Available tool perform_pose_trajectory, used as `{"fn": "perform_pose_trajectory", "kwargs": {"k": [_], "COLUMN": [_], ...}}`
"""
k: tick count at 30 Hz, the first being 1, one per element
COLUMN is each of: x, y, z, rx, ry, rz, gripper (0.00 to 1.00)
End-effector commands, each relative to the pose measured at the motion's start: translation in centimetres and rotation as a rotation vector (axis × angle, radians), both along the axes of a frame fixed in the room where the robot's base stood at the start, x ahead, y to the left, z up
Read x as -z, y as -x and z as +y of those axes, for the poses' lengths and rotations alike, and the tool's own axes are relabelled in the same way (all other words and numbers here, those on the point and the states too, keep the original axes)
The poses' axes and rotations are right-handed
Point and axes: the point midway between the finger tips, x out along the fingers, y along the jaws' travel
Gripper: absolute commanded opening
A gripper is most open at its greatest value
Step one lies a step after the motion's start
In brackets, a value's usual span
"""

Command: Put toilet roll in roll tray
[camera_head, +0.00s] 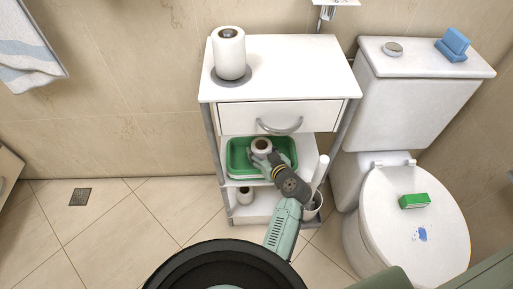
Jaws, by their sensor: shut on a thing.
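A white toilet roll (261,145) with a brown core is in my gripper (262,155), over the green tray (236,158) on the cabinet's middle shelf. My gripper is shut on this roll, reaching in from the front right. The fingers hide the roll's lower part, so I cannot tell whether it touches the tray floor. Another, larger roll (229,56) stands upright on a grey round base (218,78) on the cabinet top. A third, smaller roll (245,196) stands on the bottom shelf.
The white cabinet (290,62) has a drawer with a grey handle (279,126) just above the tray. A toilet brush (320,172) in its holder stands right of the shelf. The toilet (405,240) bears a green box (414,201). Floor at left is clear.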

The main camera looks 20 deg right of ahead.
Motion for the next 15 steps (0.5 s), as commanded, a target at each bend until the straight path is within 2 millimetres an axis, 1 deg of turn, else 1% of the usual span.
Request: {"fn": "perform_pose_trajectory", "kwargs": {"k": [4,11,15], "x": [-0.06,-0.05,0.39], "y": [0.64,0.65,0.63], "z": [-0.27,-0.25,-0.23], "rx": [0.001,0.000,0.000], "ry": [0.003,0.003,0.003], "rz": [-0.004,-0.004,-0.004], "gripper": [0.29,0.29,0.29]}}
